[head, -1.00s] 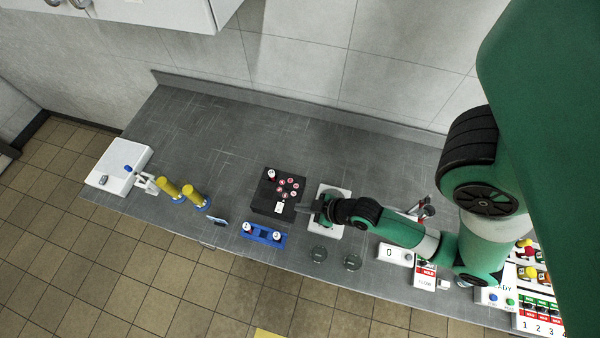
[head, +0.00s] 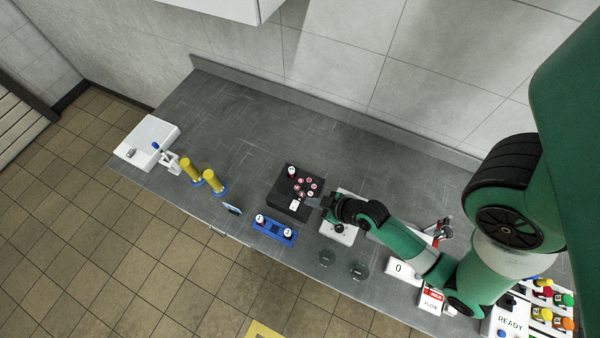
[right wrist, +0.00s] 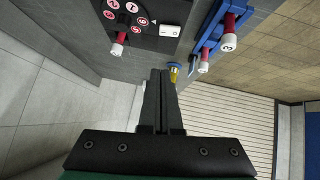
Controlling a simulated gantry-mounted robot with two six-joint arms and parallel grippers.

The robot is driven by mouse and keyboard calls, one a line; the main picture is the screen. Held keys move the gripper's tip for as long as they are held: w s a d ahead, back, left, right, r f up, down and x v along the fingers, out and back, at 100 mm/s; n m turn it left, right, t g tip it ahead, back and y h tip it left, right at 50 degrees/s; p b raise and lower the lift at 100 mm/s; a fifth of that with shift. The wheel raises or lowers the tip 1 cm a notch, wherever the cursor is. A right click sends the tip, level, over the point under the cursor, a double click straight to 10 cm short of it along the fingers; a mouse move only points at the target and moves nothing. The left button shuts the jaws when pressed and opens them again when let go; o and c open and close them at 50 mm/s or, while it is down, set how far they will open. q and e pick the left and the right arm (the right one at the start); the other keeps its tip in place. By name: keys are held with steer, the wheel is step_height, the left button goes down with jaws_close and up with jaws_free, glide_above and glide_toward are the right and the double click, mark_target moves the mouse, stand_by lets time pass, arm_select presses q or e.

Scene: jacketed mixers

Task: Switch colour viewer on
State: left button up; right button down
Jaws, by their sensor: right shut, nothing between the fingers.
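The colour viewer seems to be the black box (head: 280,203) with a ring of round numbered red-and-white marks on top. It also shows at the top of the right wrist view (right wrist: 150,42). A white rocker switch (right wrist: 170,30) sits on it beside the ring; in the head view this switch (head: 295,204) is on the box's near side. A white-capped red vial (right wrist: 118,45) stands in the box. My right gripper (head: 322,201) is at the box's right side, shut and empty. Its fingertips (right wrist: 160,72) are apart from the switch in the right wrist view. My left gripper is out of view.
A blue rack (head: 274,232) with white-capped vials stands just in front of the box. A white device (head: 338,231) with a black knob is beside my right gripper. The bench behind the box is clear.

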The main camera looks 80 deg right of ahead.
mark_target(293, 200)
steer(key=x, duration=0.6)
steer(key=shift+b, duration=0.4)
steer(key=f, duration=0.2)
steer(key=f+b, duration=0.1)
steer(key=shift+w+d+f, duration=0.25)
steer(key=shift+d+f, duration=0.05)
steer(key=shift+f, duration=0.1)
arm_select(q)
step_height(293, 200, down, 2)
arm_select(e)
steer(key=shift+f, duration=0.4)
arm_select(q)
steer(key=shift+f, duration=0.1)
